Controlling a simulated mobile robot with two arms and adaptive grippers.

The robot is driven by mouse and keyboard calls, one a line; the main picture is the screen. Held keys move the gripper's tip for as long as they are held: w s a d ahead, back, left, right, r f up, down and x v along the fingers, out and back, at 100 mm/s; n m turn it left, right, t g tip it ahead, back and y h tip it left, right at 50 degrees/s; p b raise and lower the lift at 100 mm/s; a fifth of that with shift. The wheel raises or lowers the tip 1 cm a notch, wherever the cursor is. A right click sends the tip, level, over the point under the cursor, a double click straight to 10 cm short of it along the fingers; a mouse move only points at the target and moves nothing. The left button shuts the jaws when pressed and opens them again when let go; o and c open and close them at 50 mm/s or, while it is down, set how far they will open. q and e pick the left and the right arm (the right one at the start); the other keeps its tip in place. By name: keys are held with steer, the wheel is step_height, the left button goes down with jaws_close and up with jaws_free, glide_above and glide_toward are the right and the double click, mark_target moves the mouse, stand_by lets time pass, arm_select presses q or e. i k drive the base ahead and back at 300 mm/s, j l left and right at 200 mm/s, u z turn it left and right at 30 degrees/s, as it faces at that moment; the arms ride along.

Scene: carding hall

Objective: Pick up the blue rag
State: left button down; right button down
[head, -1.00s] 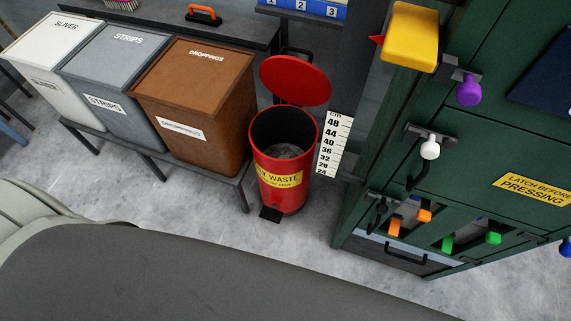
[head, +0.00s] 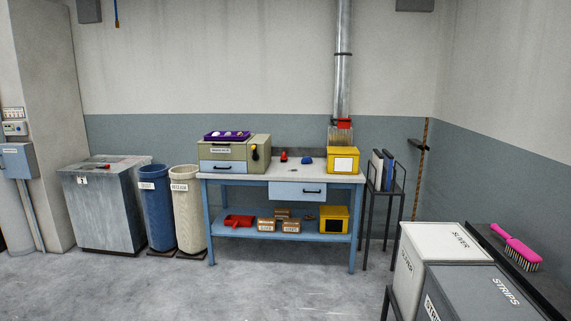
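A small crumpled blue item (head: 306,160), which looks like the blue rag, lies on the top of the blue-legged workbench (head: 228,176) across the room. It sits between a small red object (head: 283,157) and a yellow box (head: 343,160) with a white label. It is too small to make out its folds. Neither of my grippers is in view.
A green-grey drawer unit (head: 233,153) with a purple tray stands on the bench's left. A blue bin (head: 157,208), a cream bin (head: 187,210) and a metal cabinet (head: 98,205) stand left. Lidded boxes (head: 440,250) fill the lower right. Open floor (head: 270,285) lies before the bench.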

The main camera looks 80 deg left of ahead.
mark_target(306, 159)
steer(key=u, duration=2.65)
steer(key=i, duration=2.65)
steer(key=i+j+z, duration=0.15)
steer(key=i, duration=0.35)
steer(key=i+j+z, duration=0.1)
steer(key=i, duration=0.4)
steer(key=i+j+z, duration=0.15)
steer(key=i, duration=0.35)
